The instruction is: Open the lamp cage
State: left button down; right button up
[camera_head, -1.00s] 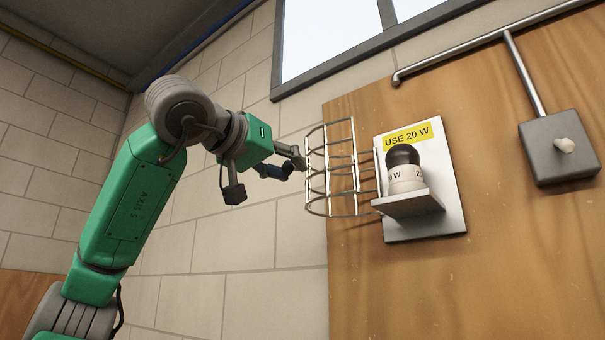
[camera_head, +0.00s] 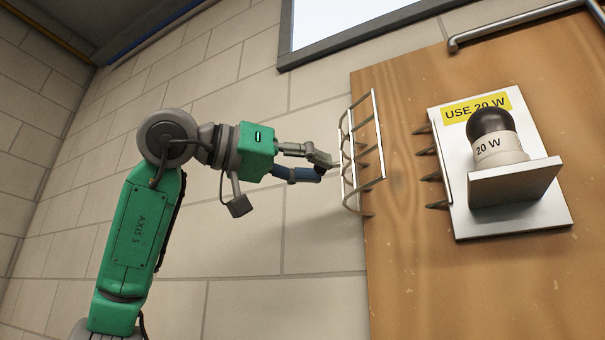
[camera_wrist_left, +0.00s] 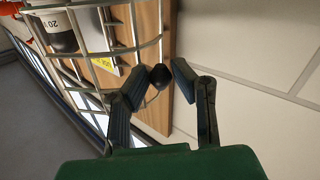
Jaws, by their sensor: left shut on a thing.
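The wire lamp cage (camera_head: 382,135) stands out to the left of the lamp plate (camera_head: 545,210) in the head view. A visible gap separates it from short spikes at the plate's left edge. The black-topped lamp (camera_head: 496,140), marked 20 W, is uncovered on its bracket. My left gripper (camera_head: 328,166) is at the cage's left side, shut on it. In the left wrist view the fingers (camera_wrist_left: 160,75) stand around a dark round knob, with cage wires (camera_wrist_left: 105,88) beside them. The exact contact is hard to see. My right gripper is not in view.
The plate is mounted on a wooden board (camera_head: 415,270) and carries a yellow label (camera_head: 460,112). A metal pipe (camera_head: 500,30) runs along the board's top. A window (camera_head: 340,30) is above. The block wall (camera_head: 240,300) beside my arm is clear.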

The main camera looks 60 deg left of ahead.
pick_arm(q)
jog(key=shift+w+a, duration=0.3)
jog(key=shift+w, duration=0.15)
